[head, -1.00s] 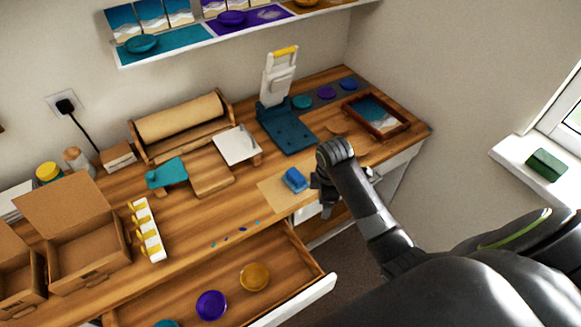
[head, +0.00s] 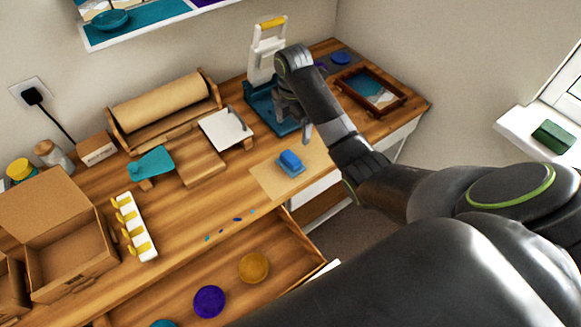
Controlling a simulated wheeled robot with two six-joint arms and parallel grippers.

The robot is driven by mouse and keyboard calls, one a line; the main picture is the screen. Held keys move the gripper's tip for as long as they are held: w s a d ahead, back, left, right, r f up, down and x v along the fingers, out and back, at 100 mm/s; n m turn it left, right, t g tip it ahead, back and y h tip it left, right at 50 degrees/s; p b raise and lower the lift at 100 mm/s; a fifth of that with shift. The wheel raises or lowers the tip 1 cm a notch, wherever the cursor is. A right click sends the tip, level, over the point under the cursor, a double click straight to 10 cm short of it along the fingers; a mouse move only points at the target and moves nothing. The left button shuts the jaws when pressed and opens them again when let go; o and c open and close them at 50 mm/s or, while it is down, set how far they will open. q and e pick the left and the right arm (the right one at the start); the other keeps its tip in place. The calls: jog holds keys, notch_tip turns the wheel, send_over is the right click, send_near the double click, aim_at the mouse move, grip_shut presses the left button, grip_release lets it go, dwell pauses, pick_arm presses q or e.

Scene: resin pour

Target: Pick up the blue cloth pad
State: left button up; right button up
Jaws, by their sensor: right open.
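The blue cloth pad (head: 290,161) lies on a tan sheet (head: 268,182) near the front edge of the wooden worktop, right of centre in the head view. It looks like a small block with a paler blue layer under it. My right gripper (head: 297,132) is open and points down, above and behind the pad, in front of the teal press. It appears empty and apart from the pad. My right arm comes in from the lower right and hides part of the press. My left gripper is not in view.
The teal press (head: 262,100) with a white lever stands behind. A framed picture (head: 370,91) lies at right. A white board (head: 226,128) and paper roll (head: 168,107) are at left. Below, an open drawer (head: 285,235) holds coloured discs. Small coloured bits lie on the worktop's front.

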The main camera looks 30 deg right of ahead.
jog(key=b, duration=0.3)
send_over(291, 157)
jog(key=f, duration=0.4)
jog(key=shift+d+f, duration=0.15)
jog(key=shift+d, duration=0.1)
jog(key=shift+f+p, duration=0.4)
jog(key=shift+f, duration=0.5)
jog(key=shift+a+f, duration=0.1)
jog(key=shift+f, duration=0.75)
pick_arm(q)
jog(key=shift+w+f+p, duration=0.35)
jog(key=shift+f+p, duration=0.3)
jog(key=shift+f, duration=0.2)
pick_arm(e)
jog(key=shift+a+f, duration=0.2)
jog(key=shift+f, duration=2)
